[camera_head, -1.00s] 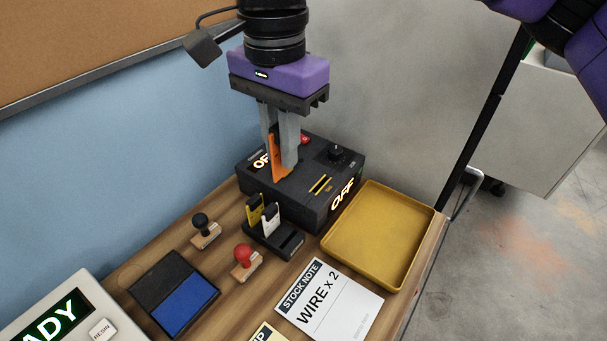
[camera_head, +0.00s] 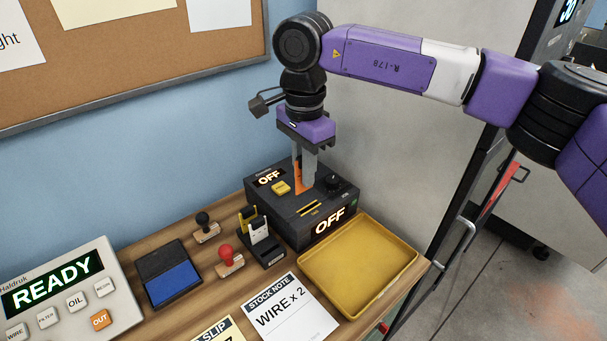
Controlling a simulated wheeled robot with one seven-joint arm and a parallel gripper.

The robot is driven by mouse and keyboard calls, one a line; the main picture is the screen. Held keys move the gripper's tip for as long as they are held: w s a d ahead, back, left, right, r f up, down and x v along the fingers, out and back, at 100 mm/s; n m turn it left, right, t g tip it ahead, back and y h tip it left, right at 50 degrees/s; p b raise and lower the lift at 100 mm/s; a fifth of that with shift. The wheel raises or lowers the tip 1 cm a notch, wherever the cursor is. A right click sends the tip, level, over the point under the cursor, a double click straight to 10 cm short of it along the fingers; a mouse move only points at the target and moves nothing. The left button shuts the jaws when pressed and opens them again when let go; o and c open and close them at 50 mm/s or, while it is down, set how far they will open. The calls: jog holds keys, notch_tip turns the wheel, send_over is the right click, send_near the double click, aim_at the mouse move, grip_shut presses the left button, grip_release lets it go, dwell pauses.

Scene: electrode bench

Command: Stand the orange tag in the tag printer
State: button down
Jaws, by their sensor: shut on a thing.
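The orange tag (camera_head: 299,188) is upright between the fingers of my gripper (camera_head: 304,178), which is shut on it. Its lower end is at the top face of a black box (camera_head: 271,208) with two lit OFF displays, which looks like the tag printer. I cannot tell whether the tag is in a slot, touching the top or just above it. The fingers hide part of the tag. The box top also has a yellow block (camera_head: 281,188), a black knob (camera_head: 333,183) and yellow slot-like marks (camera_head: 309,208).
A black rack (camera_head: 271,253) with a yellow and a white tag stands before the box. A yellow tray (camera_head: 358,262) is empty to the right. Two stamps (camera_head: 207,228), (camera_head: 229,262), a blue ink pad (camera_head: 172,281), a stock note (camera_head: 288,311) and a READY panel (camera_head: 62,295) fill the front and left.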

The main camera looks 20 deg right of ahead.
jog(key=shift+w+d+f, duration=0.1)
jog(key=shift+w+d, duration=0.05)
jog(key=shift+d, duration=0.55)
jog(key=b, duration=0.3)
send_over(309, 199)
jog(key=s+a, duration=0.1)
jog(key=s, duration=0.2)
jog(key=shift+w+f, duration=0.15)
jog(key=shift+f, duration=2.45)
jog(key=shift+f+b, duration=1.05)
jog(key=shift+f, duration=0.6)
jog(key=c, duration=1.3)
grip_release()
jog(key=shift+c, duration=0.2)
jog(key=shift+r+b, duration=0.35)
jog(key=shift+r, duration=3.6)
jog(key=shift+a, duration=0.1)
